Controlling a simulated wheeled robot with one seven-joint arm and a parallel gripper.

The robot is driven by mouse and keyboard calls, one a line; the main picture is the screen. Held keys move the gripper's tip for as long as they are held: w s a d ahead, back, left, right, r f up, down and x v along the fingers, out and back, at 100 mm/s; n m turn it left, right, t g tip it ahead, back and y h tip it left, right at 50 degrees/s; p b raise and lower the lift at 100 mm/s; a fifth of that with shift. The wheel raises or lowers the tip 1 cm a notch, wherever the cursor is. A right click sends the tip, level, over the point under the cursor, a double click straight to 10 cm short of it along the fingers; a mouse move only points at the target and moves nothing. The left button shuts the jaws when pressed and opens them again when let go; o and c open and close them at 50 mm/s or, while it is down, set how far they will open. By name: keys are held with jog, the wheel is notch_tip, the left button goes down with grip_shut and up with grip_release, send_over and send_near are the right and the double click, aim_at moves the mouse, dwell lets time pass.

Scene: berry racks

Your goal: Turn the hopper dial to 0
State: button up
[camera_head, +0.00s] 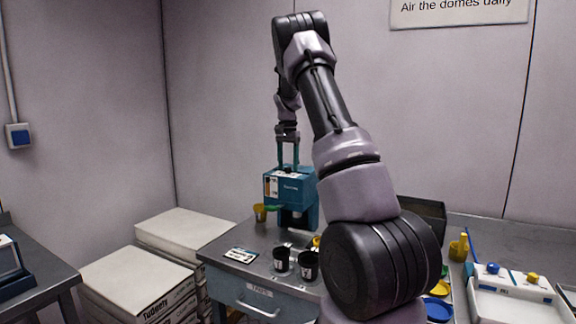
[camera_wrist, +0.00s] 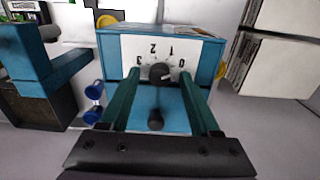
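The hopper is a teal box (camera_head: 305,190) on the grey bench in the head view. My gripper (camera_head: 288,165) reaches down to its top from above. In the wrist view, a white dial plate (camera_wrist: 137,46) on the teal box carries the numbers 0, 1, 2 and 3, with 0 at the right and 3 at the left. A round black dial knob (camera_wrist: 160,74) sits at its lower edge. The teal fingers of my gripper (camera_wrist: 160,92) stand apart on either side of the knob, with gaps visible. I cannot tell which number the knob points at.
Two black cups (camera_head: 281,258) and a label card (camera_head: 241,255) stand on the bench before the hopper. A yellow cup (camera_head: 260,212) is at its left. White boxes (camera_head: 130,282) are stacked at the left. A white tray (camera_head: 515,300) lies at the right.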

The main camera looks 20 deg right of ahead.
notch_tip(320, 180, up, 11)
dwell(0.6)
jog(key=shift+f, duration=0.1)
